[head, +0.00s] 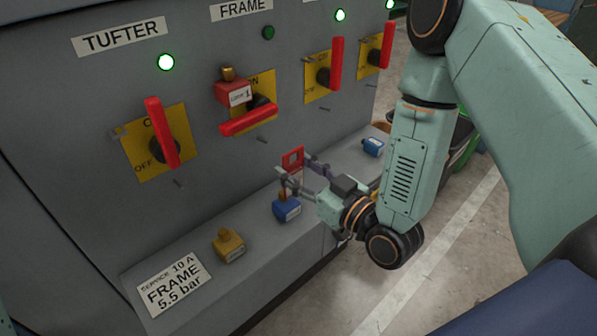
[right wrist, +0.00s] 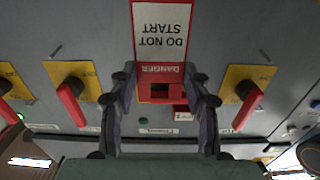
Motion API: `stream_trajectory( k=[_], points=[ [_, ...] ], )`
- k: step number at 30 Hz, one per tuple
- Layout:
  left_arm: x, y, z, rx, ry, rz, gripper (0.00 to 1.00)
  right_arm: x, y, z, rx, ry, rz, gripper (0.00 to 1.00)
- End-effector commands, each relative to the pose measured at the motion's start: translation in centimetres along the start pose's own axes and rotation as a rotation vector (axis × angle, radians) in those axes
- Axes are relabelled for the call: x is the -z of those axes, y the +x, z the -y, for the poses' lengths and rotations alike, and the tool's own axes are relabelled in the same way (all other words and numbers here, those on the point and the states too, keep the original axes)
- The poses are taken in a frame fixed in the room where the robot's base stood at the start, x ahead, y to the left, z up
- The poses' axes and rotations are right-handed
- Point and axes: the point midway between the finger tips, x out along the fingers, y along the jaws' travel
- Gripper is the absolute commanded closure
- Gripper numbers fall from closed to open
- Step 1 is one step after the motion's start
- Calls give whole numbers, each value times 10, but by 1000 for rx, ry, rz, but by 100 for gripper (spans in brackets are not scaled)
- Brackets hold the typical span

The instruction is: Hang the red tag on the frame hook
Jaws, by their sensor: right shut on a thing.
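The red tag (head: 293,158) is between the fingertips of my right gripper (head: 294,171), in front of the panel and above the ledge. In the right wrist view the tag (right wrist: 162,32) reads DANGER, DO NOT START, upside down. My right gripper (right wrist: 162,82) is shut on its red end, which has a square opening. The frame hook (head: 262,139) is a small peg under the FRAME switch, up and left of the tag and apart from it. It is hidden in the right wrist view. My left gripper is out of view.
The FRAME switch (head: 248,117) has its red handle near level and a red padlock (head: 234,92) on it. Other switches have steeper handles. On the ledge are a yellow padlock (head: 229,245), blue padlocks (head: 287,209) (head: 372,147) and a FRAME card (head: 174,284).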

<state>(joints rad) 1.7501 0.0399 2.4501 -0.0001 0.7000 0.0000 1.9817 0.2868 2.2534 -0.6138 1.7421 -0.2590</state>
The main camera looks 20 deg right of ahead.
Motion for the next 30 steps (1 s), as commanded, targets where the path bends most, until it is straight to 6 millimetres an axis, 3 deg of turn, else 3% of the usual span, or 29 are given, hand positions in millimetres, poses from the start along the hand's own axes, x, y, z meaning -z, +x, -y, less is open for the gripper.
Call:
stream_trajectory(
  k=[30],
  points=[
    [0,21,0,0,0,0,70,-5,55,4,2,-1,-2,84]
  ],
)
